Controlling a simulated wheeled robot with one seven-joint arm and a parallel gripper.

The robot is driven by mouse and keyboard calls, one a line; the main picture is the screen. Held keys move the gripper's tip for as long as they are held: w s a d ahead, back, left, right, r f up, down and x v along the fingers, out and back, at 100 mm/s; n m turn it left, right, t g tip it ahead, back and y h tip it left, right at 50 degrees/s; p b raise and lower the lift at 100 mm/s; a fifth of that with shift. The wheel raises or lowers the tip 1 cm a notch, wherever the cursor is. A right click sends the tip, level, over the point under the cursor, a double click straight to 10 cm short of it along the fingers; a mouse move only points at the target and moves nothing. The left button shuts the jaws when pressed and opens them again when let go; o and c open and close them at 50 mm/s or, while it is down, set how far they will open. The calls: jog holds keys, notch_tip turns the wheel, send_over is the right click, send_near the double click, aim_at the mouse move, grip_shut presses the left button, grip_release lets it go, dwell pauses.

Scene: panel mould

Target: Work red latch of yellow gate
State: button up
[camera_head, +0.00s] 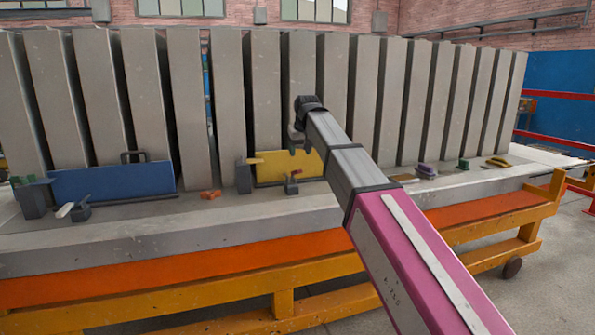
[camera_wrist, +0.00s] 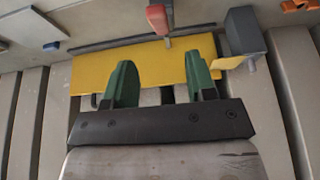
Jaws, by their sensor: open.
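The yellow gate (camera_head: 270,168) is a flat panel standing on the grey bed at the foot of the upright slabs. It also fills the middle of the wrist view (camera_wrist: 145,62). The red latch (camera_wrist: 157,18) shows as a red-tipped lever at the gate's far edge in the wrist view; in the head view its small dark mount (camera_head: 291,186) stands in front of the gate. My gripper (camera_wrist: 160,76) has green fingers spread wide and empty, over the yellow gate and apart from the latch. In the head view my arm partly hides the gate's right end.
A grey block (camera_wrist: 246,36) stands beside the gate's end. A blue panel (camera_head: 112,181) with a handle stands to the left. An orange piece (camera_head: 210,194), a purple piece (camera_head: 427,170) and a yellow handle (camera_head: 497,162) lie along the bed. Upright slabs (camera_head: 188,95) form a wall behind.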

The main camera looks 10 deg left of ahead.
aim_at(297, 171)
jog(key=x, duration=1)
jog(key=shift+w+f, duration=0.2)
jog(key=shift+f, duration=0.15)
grip_shut()
jog(key=shift+w+a, duration=0.1)
